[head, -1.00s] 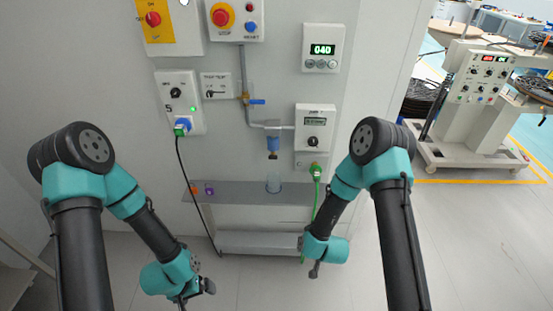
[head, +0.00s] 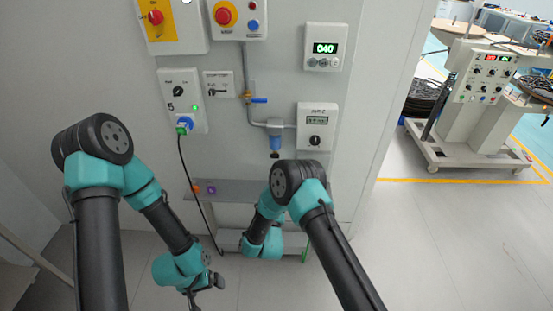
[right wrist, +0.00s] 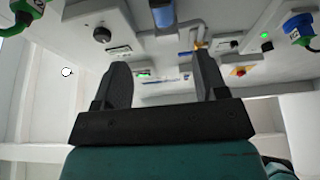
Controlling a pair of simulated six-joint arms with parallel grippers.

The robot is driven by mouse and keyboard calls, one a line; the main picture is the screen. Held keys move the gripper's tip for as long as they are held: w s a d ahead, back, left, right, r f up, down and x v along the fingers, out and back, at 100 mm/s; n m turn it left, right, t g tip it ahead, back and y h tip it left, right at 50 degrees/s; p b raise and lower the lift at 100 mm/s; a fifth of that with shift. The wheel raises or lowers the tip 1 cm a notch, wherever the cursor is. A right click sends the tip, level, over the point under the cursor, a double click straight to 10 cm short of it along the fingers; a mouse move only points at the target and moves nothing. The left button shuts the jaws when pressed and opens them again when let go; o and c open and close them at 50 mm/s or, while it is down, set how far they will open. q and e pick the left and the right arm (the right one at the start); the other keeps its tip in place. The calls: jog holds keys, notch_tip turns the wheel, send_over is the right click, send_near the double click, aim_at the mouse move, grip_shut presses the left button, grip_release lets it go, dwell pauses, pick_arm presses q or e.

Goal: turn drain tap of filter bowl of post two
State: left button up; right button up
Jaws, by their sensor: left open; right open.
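The filter bowl (head: 275,141) is a small blue cylinder under the pipe on the wall panel. Its drain tap (head: 276,154) is the dark piece at its foot, just above my right arm's elbow in the head view. In the right wrist view the blue bowl (right wrist: 163,14) is at the top centre, beyond the fingertips; the tap is not clear there. My right gripper (right wrist: 165,78) is open and empty, apart from the bowl; my own arm hides it in the head view. My left gripper (head: 206,291) is open and empty, low and left, away from the panel.
A shelf (head: 230,188) crosses below the bowl, partly hidden by my right arm. A blue-handled valve (head: 258,101), a dial box (head: 317,127) and a switch box (head: 181,100) surround the bowl. A black cable (head: 190,180) hangs at left. Open floor lies right.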

aim_at(275, 156)
jog(key=x, duration=1.7)
jog(key=shift+w, duration=0.25)
jog(key=c, duration=0.9)
jog(key=shift+m+h, duration=0.6)
jog(key=shift+m, duration=0.4)
jog(key=o, duration=0.9)
